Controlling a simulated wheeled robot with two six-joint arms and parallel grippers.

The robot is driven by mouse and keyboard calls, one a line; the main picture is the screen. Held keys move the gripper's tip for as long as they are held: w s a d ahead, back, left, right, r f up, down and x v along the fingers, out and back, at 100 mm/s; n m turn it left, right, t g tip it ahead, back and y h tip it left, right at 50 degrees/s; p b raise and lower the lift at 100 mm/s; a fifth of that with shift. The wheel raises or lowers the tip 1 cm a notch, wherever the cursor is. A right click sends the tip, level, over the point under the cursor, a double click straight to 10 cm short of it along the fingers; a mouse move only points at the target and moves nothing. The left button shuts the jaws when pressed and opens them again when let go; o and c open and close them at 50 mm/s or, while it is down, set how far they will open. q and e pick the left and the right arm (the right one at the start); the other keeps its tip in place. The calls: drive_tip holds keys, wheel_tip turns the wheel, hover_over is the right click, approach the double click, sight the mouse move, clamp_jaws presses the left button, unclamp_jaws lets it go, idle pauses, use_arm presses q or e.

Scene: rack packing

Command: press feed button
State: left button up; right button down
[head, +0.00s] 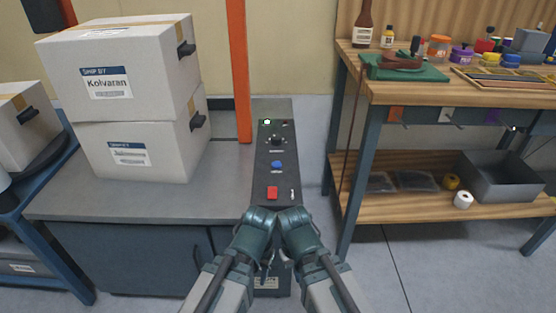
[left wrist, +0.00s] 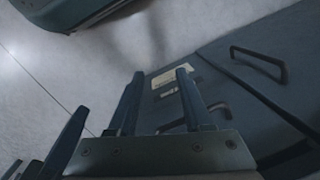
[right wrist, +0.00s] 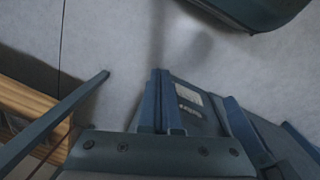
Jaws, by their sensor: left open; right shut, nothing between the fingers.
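A dark control panel (head: 262,160) stands at the right end of the grey counter. Its top has a blue button (head: 277,164), a red button (head: 272,192), a black knob (head: 277,141) and a small green light (head: 267,122). The labels are too small to read, so I cannot tell which button is feed. My left gripper (head: 266,268) hangs low in front of the panel, partly hidden by my arms; in the left wrist view (left wrist: 160,73) its fingers are apart and empty. My right gripper (right wrist: 161,72) has its fingers together, with nothing between them. Neither visibly touches a button.
Two stacked white boxes (head: 125,75) stand on the counter (head: 220,185) left of the panel. An orange post (head: 240,70) rises behind it. A wooden workbench (head: 440,88) with bottles, jars and a grey bin (head: 500,180) stands at right. Floor shows between.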

use_arm(q)
drive_tip(key=shift+o, duration=1.8)
drive_tip(key=shift+r+p, duration=0.4)
drive_tip(key=shift+o, duration=0.7)
wheel_tip(320, 180, up, 16)
drive_tip(key=p, duration=1.5)
drive_tip(key=shift+p, duration=0.4)
use_arm(e)
drive_tip(key=w+d+r+m+t+y+p, duration=0.1)
drive_tip(key=w+d+r+p, duration=0.25)
drive_tip(key=r, duration=0.75)
drive_tip(key=w+d+r+m+y+p, duration=0.15)
drive_tip(key=w+d+r, duration=0.25)
drive_tip(key=r, duration=0.7)
use_arm(q)
wheel_tip(320, 180, up, 7)
drive_tip(key=p, duration=0.2)
use_arm(e)
drive_tip(key=w+a+r+n+t+y, duration=0.2)
drive_tip(key=w+a+r+n+t, duration=0.1)
drive_tip(key=w+a+n, duration=0.3)
drive_tip(key=w+a+r+n+t+y, duration=0.3)
drive_tip(key=w+a+r+n, duration=0.2)
drive_tip(key=w+n, duration=0.5)
drive_tip(key=shift+w+a, duration=0.8)
drive_tip(key=shift+w, duration=0.45)
use_arm(q)
drive_tip(key=shift+f, duration=0.15)
